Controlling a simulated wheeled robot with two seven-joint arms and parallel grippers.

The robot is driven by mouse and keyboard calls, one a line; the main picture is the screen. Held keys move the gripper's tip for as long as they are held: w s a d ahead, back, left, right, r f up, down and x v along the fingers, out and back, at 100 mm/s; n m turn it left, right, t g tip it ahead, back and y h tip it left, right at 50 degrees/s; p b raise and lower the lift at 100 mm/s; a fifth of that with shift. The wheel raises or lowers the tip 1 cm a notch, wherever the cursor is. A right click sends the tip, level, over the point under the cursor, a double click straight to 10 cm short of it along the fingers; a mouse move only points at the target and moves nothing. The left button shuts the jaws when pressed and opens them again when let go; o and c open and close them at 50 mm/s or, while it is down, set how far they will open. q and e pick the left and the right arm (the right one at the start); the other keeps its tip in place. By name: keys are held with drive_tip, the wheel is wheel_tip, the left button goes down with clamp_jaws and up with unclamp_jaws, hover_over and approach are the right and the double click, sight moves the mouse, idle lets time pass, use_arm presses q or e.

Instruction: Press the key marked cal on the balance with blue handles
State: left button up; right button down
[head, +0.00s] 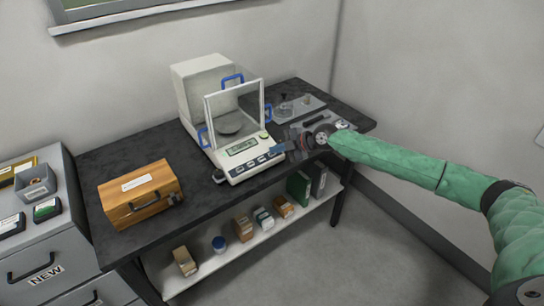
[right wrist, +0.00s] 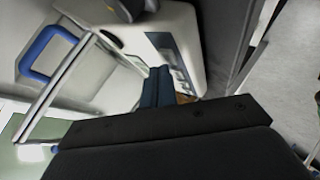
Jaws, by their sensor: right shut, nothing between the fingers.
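The balance with blue handles (head: 232,130) stands on the dark table, a white body with a glass draft shield and a round pan (head: 230,122). Its front panel has a lit display (head: 241,147) and a row of dark keys (head: 262,160); the key labels are too small to read. My right gripper (head: 277,150) is shut and empty at the right end of the panel. In the right wrist view its bluish fingers (right wrist: 157,88) point at the panel (right wrist: 172,50), with a blue handle (right wrist: 47,52) at left. I cannot tell whether the fingertips touch a key. My left gripper is not in view.
A wooden box (head: 140,194) sits at the table's left. A grey tray (head: 300,107) with small metal items lies behind my right gripper. Several boxes stand on the lower shelf (head: 205,262). A grey drawer cabinet (head: 45,245) stands at far left.

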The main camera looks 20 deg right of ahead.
drive_tip(key=shift+w+f+b, duration=0.1)
drive_tip(key=shift+f+b, duration=0.3)
drive_tip(key=shift+b, duration=0.3)
idle(1.1)
drive_tip(key=shift+r, duration=0.1)
idle(0.3)
drive_tip(key=shift+s+r, duration=0.25)
drive_tip(key=shift+r, duration=0.4)
drive_tip(key=r, duration=0.1)
drive_tip(key=s+r, duration=0.1)
drive_tip(key=r, duration=0.1)
drive_tip(key=r+p, duration=0.1)
drive_tip(key=r, duration=0.1)
drive_tip(key=shift+s+d, duration=0.15)
drive_tip(key=shift+d, duration=0.15)
drive_tip(key=shift+f, duration=0.1)
idle(0.7)
